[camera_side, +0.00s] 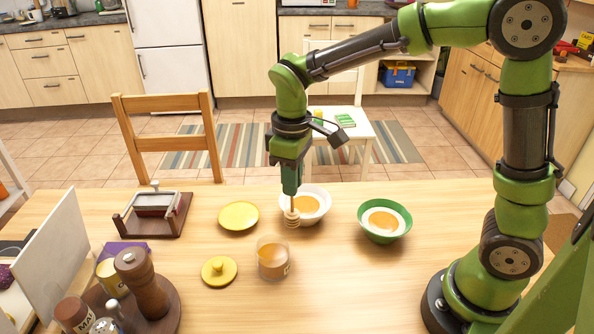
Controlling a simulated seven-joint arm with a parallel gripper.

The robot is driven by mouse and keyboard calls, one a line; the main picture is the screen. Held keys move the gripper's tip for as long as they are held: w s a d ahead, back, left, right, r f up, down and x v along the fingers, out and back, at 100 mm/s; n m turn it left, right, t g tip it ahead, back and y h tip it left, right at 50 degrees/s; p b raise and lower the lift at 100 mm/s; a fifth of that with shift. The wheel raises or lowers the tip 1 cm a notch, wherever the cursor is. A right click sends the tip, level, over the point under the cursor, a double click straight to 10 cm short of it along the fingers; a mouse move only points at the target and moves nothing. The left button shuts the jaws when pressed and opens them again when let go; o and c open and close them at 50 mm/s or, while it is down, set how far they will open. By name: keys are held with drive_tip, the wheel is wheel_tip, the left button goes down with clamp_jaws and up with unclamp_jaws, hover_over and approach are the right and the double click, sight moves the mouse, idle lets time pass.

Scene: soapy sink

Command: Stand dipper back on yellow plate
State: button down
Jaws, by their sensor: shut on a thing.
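The dipper (292,217), a pale wooden honey dipper, hangs upright with its ribbed head down. My gripper (291,191) is shut on the top of its handle. The head appears just in front of the left rim of the white bowl (326,207); I cannot tell whether it touches anything. The yellow plate (239,216) lies flat and empty on the table, to the left of the dipper.
A glass jar (273,262) of amber contents stands in front of the dipper. A yellow knobbed lid (219,271) lies left of it. A green bowl (384,235) stands to the right. A brown-and-white press-like object (154,213) and a pepper mill (140,280) stand left.

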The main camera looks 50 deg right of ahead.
drive_tip(key=w+a+f, duration=0.1)
drive_tip(key=w+f, duration=0.1)
drive_tip(key=w, duration=0.5)
drive_tip(key=w+a+f, duration=0.2)
drive_tip(key=w+f, duration=0.1)
drive_tip(key=w, duration=0.5)
drive_tip(key=shift+a, duration=0.25)
drive_tip(key=shift+f, duration=0.1)
drive_tip(key=c, duration=1.5)
unclamp_jaws()
drive_tip(key=shift+s+f, duration=0.1)
drive_tip(key=o, duration=0.4)
